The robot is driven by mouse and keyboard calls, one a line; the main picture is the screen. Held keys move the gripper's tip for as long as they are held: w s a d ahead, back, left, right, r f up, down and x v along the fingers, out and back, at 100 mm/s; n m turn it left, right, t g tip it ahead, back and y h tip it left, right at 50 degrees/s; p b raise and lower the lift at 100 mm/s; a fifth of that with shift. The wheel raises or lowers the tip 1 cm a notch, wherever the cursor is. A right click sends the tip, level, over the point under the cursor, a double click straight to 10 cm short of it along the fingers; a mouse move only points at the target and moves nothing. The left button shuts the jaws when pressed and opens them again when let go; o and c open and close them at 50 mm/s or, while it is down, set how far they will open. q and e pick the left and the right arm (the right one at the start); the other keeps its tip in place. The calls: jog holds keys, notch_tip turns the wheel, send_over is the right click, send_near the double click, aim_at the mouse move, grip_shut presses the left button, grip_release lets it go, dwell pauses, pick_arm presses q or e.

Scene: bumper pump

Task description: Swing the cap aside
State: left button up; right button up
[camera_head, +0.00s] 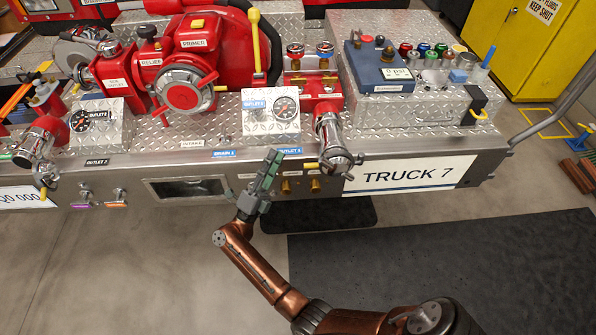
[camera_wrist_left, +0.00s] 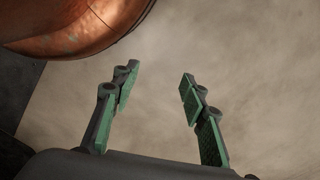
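Several capped fittings show in the head view, and I cannot tell which cap is meant. A chrome outlet cap (camera_head: 334,138) hangs at the front edge right of the middle. Another chrome cap (camera_head: 32,148) is at the far left, and a large round intake cap (camera_head: 184,92) is on the red pump. My right gripper (camera_head: 272,158) is in front of the panel, left of and apart from the right outlet cap. Its green fingers are seen nearly edge-on, so their opening is unclear. My left gripper (camera_wrist_left: 159,79) is open and empty in the left wrist view, over bare floor.
The diamond-plate truck deck (camera_head: 215,130) carries the red pump (camera_head: 195,50), gauges and a control box (camera_head: 410,90) with coloured knobs. A yellow lever (camera_head: 257,40) stands behind the gauge. A dark mat (camera_head: 450,265) lies on the floor. The floor at left is clear.

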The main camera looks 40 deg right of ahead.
aim_at(311, 164)
jog(key=s+d+m+g+y+b, duration=0.1)
jog(key=s+d+m+g, duration=0.1)
jog(key=m+g, duration=0.2)
jog(key=s+d+m+g+y+b, duration=0.2)
jog(key=s+m+g, duration=0.1)
jog(key=m+g, duration=0.1)
jog(key=s+d+f+m+g+y+b, duration=0.1)
jog(key=s+d+m+g+b, duration=0.1)
jog(key=m+g, duration=0.2)
jog(key=shift+s+d+g+y, duration=0.2)
jog(key=shift+s+g+y, duration=0.05)
jog(key=shift+g+y, duration=0.05)
pick_arm(q)
notch_tip(311, 164, up, 8)
jog(key=shift+d, duration=0.2)
pick_arm(e)
jog(key=shift+x, duration=0.8)
pick_arm(q)
jog(key=shift+r, duration=0.1)
pick_arm(e)
jog(key=shift+c, duration=0.3)
grip_shut()
